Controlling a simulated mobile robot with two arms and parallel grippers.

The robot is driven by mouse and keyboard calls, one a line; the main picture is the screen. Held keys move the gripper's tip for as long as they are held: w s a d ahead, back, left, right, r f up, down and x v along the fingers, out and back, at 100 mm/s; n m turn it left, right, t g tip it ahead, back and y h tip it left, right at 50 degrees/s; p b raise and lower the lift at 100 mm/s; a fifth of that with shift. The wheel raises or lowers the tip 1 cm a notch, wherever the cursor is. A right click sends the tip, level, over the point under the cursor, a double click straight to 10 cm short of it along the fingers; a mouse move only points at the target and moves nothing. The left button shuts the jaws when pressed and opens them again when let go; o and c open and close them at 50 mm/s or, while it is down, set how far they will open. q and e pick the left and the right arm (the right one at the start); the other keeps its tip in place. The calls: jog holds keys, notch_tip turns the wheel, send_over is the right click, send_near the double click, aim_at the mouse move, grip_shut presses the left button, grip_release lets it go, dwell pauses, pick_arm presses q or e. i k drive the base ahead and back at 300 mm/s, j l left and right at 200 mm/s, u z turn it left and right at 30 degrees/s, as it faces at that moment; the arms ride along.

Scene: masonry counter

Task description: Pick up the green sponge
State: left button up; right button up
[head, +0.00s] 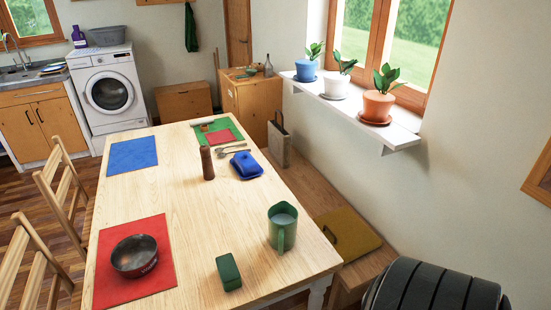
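The green sponge (228,272) appears as a small dark green block lying on the wooden table (185,215) near its front edge. It stands apart from the other things on the table, to the left of and in front of a green mug (282,226). Nothing covers it in the head view. Neither my left nor my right gripper shows in this view.
A bowl (134,256) sits on a red mat (160,284) left of the sponge. A bench (310,189) runs along the right side. Bare tabletop surrounds the sponge.

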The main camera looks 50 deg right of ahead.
aim_at(230, 274)
jog(key=z, duration=1.1)
jog(key=j+z, duration=0.75)
jog(key=j, duration=0.15)
jog(key=k+j+z, duration=0.15)
jog(key=j+z, duration=0.2)
jog(key=k+j+z, duration=0.2)
jog(key=j+z, duration=0.15)
jog(key=j, duration=0.15)
